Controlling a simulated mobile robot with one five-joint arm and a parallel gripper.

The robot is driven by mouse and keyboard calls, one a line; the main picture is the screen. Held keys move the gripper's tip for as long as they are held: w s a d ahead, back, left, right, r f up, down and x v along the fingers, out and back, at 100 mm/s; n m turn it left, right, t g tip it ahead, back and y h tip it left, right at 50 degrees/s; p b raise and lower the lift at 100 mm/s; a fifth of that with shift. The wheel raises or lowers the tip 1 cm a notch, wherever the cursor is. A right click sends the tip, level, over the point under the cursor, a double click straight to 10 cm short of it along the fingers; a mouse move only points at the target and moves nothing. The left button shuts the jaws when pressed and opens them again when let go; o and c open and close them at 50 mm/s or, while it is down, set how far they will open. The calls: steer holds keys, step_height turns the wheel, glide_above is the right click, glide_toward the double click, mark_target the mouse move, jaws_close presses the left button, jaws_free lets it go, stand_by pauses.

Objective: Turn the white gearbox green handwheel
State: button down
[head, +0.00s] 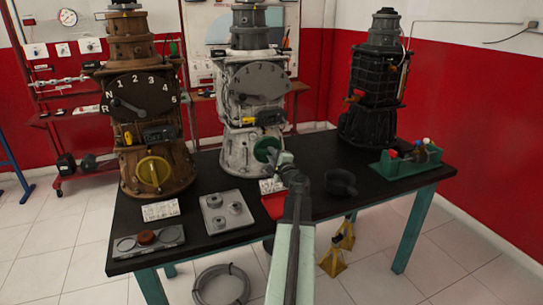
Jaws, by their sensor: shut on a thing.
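The white gearbox (238,145) stands upright at the middle of the black table, with a grey numbered dial plate on its front. Its green handwheel (266,148) is low on the front, at the right side. My arm reaches up from the bottom of the head view. My gripper (277,159) is at the lower right of the handwheel and shut on it. The gripper covers part of the wheel, and the fingertips are small and hard to make out.
A brown gearbox (133,120) with a yellow handwheel (153,171) stands left, a black one (374,98) right. A grey plate with round parts (222,222), a dark bowl (341,182) and a green tray (400,166) lie on the table (340,215). Yellow stands (338,250) are on the floor.

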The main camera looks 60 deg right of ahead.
stand_by(0.3)
steer(key=c, duration=1.4)
jaws_free()
steer(key=shift+w, duration=0.1)
steer(key=shift+o, duration=0.2)
steer(key=v, duration=0.8)
steer(key=shift+w, duration=0.1)
